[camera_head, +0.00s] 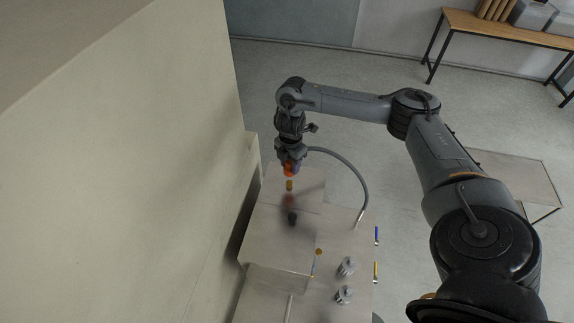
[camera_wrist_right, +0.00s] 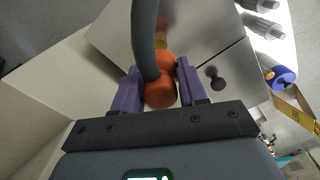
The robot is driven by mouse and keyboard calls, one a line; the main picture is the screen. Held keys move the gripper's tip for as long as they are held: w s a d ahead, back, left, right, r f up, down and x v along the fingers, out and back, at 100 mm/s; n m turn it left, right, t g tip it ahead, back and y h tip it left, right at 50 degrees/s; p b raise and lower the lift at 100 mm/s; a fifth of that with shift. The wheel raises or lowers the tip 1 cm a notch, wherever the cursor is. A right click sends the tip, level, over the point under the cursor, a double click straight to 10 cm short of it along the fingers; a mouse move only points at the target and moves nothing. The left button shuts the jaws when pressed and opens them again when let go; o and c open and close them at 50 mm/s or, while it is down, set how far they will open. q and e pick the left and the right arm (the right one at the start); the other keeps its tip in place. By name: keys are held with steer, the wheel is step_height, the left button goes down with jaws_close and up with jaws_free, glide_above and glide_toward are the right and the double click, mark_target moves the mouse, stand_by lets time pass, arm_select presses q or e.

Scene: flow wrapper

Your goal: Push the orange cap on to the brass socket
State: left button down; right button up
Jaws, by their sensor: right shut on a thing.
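The orange cap (camera_head: 288,169) is between the fingertips of my right gripper (camera_head: 290,165), above the steel top of the machine. In the right wrist view the cap (camera_wrist_right: 160,94) is a rounded orange piece, and the purple fingers of my right gripper (camera_wrist_right: 160,88) are shut on its sides. My left gripper is not in view.
A grey hose (camera_head: 354,178) curves from near my right gripper to the steel top; it crosses the cap in the wrist view. A tall beige wall (camera_head: 110,160) is close on the left.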

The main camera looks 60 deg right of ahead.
steer(key=shift+f+b, duration=1.95)
steer(key=shift+b, duration=0.1)
steer(key=shift+f, duration=0.9)
steer(key=shift+r, duration=0.1)
steer(key=shift+p, duration=0.3)
steer(key=shift+f, duration=0.2)
stand_by(0.5)
steer(key=shift+p, duration=0.55)
